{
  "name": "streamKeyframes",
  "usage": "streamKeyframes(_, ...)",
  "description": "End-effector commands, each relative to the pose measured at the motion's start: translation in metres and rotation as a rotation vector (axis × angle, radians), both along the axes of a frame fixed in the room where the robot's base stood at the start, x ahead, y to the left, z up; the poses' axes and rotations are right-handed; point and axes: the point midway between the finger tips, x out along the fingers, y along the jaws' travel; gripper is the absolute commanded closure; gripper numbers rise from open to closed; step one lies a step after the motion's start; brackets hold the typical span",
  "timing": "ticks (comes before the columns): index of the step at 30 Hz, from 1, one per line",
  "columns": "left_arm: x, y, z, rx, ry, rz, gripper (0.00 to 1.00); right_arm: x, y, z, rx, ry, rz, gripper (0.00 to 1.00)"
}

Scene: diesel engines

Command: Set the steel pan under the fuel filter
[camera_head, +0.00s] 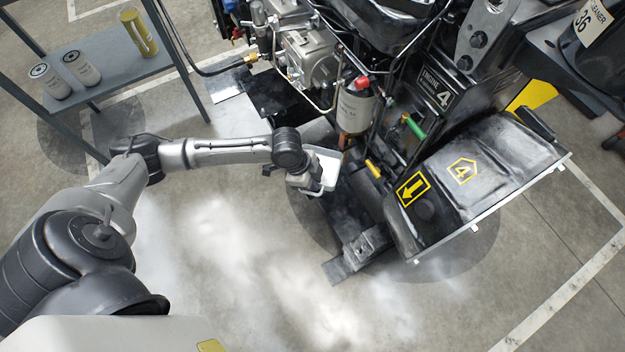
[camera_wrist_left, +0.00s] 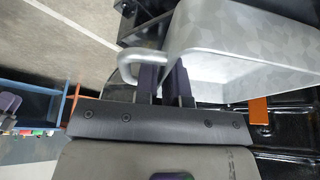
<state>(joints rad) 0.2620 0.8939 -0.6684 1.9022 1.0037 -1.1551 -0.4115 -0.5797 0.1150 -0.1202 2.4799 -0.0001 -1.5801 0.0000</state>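The steel pan (camera_head: 328,171) is a pale grey metal tray at the engine's near side. Its galvanised wall and loop handle show large in the left wrist view (camera_wrist_left: 245,50). My left gripper (camera_head: 306,186) is at the pan's handle. Its fingers (camera_wrist_left: 167,82) are close together on the handle in the left wrist view. The fuel filter (camera_head: 355,108) is a white canister with a red top, hanging on the engine. In the head view the pan is just below and left of the filter; the height gap is unclear. My right gripper is not in view.
A black engine cover (camera_head: 478,180) marked 4 stands to the right. A dark block (camera_head: 362,248) lies near the floor below the pan. A grey shelf (camera_head: 110,82) with two filters and a yellow cylinder is at upper left. The floor (camera_head: 230,270) in front is clear.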

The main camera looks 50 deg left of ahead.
Motion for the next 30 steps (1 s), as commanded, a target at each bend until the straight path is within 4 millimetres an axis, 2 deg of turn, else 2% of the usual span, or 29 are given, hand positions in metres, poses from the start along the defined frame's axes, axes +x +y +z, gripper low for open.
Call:
streamKeyframes(1,0.0,0.0,0.0,0.0,0.0,0.0,0.85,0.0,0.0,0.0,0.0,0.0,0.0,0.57)
streamKeyframes(5,0.0,0.0,0.0,0.0,0.0,0.0,0.72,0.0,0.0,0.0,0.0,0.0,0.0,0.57)
streamKeyframes(14,0.0,0.0,0.003,0.0,-0.001,0.0,0.72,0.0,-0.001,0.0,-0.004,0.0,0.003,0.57)
streamKeyframes(17,-0.002,0.004,0.014,0.002,-0.001,0.001,0.72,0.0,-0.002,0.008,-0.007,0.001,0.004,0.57)
streamKeyframes(30,-0.017,0.029,0.087,0.001,0.001,0.0,0.72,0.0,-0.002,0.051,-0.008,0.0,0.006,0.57)
